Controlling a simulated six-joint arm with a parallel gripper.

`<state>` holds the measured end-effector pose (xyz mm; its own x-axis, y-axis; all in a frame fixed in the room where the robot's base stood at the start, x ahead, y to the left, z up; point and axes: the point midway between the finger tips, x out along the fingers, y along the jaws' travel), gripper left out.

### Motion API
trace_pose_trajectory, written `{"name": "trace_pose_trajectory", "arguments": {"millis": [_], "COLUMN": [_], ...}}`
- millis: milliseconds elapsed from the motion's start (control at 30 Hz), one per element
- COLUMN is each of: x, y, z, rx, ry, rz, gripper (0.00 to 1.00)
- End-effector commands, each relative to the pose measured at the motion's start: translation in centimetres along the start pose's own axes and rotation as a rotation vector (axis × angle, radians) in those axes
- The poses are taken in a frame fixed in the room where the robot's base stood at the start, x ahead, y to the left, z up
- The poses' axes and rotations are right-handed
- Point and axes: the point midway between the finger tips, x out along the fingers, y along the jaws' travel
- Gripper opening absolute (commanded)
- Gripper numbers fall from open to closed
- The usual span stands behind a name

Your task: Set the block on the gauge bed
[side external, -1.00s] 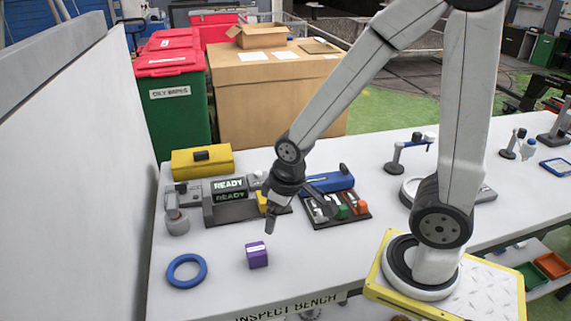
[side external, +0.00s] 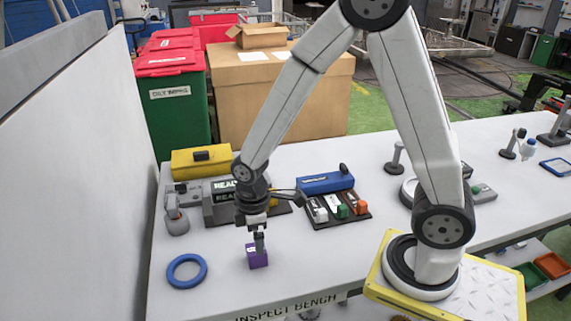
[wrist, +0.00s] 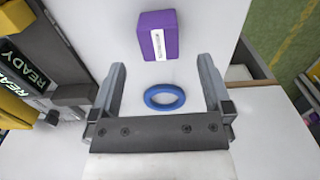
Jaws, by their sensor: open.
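The purple block (side external: 258,262) with a white label stands on the white bench near its front edge. My gripper (side external: 259,242) is open and empty, pointing down, with its fingertips just above or at the block's top in the side view. In the wrist view the block (wrist: 158,42) lies beyond the tips of my open gripper (wrist: 161,66), not between the fingers. A grey gauge unit (side external: 219,213) with READY displays stands behind, partly hidden by my arm. Its display also shows at the left of the wrist view (wrist: 30,73). I cannot make out its bed clearly.
A blue ring (side external: 187,271) lies left of the block. A grey round-based item (side external: 176,222) and a yellow case (side external: 188,163) are near the gauge unit. A blue case (side external: 325,184) and a dark tray (side external: 340,217) with coloured pieces are to the right. Bench around the block is clear.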

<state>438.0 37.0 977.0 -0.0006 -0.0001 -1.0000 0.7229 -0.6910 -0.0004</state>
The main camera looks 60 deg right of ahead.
Motion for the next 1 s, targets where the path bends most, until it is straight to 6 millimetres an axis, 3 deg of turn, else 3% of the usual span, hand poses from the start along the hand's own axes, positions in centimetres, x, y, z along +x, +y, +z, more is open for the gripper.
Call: {"name": "trace_pose_trajectory", "arguments": {"millis": [233, 667, 1000], "x": [1.6, 2.4, 5.4], "y": [0.0, 0.0, 0.1], "z": [0.0, 0.0, -0.2], "rx": [0.002, 0.002, 0.002], "ry": [-0.001, -0.001, -0.002], "rz": [-0.001, -0.001, -0.001], "gripper": [1.0, 1.0, 1.0]}}
